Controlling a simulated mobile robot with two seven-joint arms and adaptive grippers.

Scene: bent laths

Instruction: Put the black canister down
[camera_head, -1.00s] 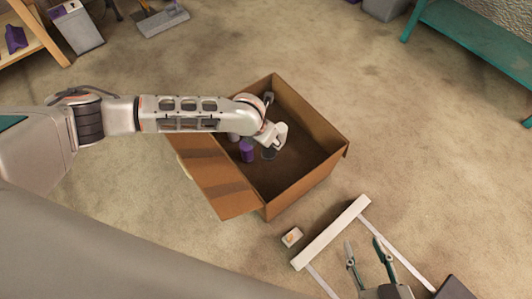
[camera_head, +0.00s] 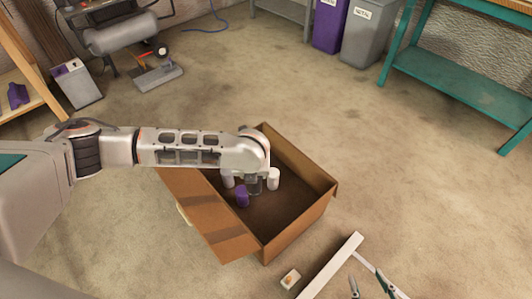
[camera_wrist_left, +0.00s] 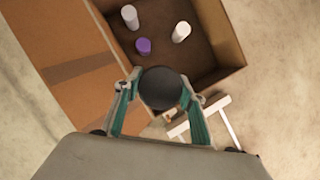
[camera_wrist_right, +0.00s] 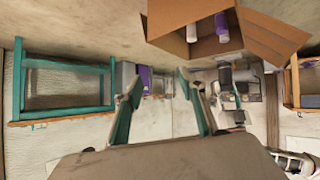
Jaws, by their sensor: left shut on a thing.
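The black canister (camera_wrist_left: 160,90) shows from its round end in the left wrist view. My left gripper (camera_wrist_left: 161,80) is shut on it, one finger on each side. In the head view my left gripper (camera_head: 255,187) is over the open cardboard box (camera_head: 296,225), mostly behind my arm; the canister is not clear there. Its height above the box floor cannot be told. A purple canister (camera_head: 242,197) and two white canisters (camera_head: 273,178) (camera_head: 228,181) stand in the box. My right gripper (camera_wrist_right: 160,85) is open and empty, low at the right in the head view.
A teal bench (camera_head: 450,80) and bins (camera_head: 368,32) stand behind. Bare floor lies right of the box.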

